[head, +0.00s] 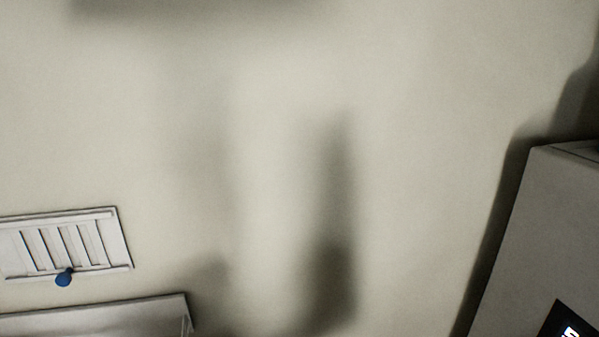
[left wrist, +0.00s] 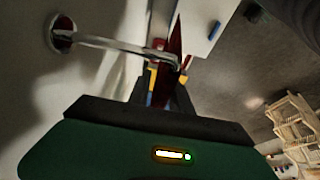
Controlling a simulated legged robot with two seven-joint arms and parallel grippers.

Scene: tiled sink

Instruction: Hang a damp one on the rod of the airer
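My left gripper (left wrist: 163,88) shows in the left wrist view as a green body with dark fingers pointing up the picture. Narrow red, yellow and blue pieces (left wrist: 164,72) show at and beyond the fingers; I cannot tell whether they are held or lie behind. A shiny metal bar (left wrist: 115,45) runs from a round wall mount and passes close to the fingertips. I cannot tell whether it touches them. A pale wooden slatted rack (left wrist: 298,125) stands at the right, perhaps the airer. No damp piece is clearly recognisable. Neither gripper shows in the head view.
The head view is mostly bare pale wall with soft shadows. A white slatted panel (head: 70,244) with a blue knob (head: 64,278) is at left, above a pale ledge (head: 100,315). A grey box (head: 540,220) stands at right. A white block (left wrist: 203,28) is beyond my left gripper.

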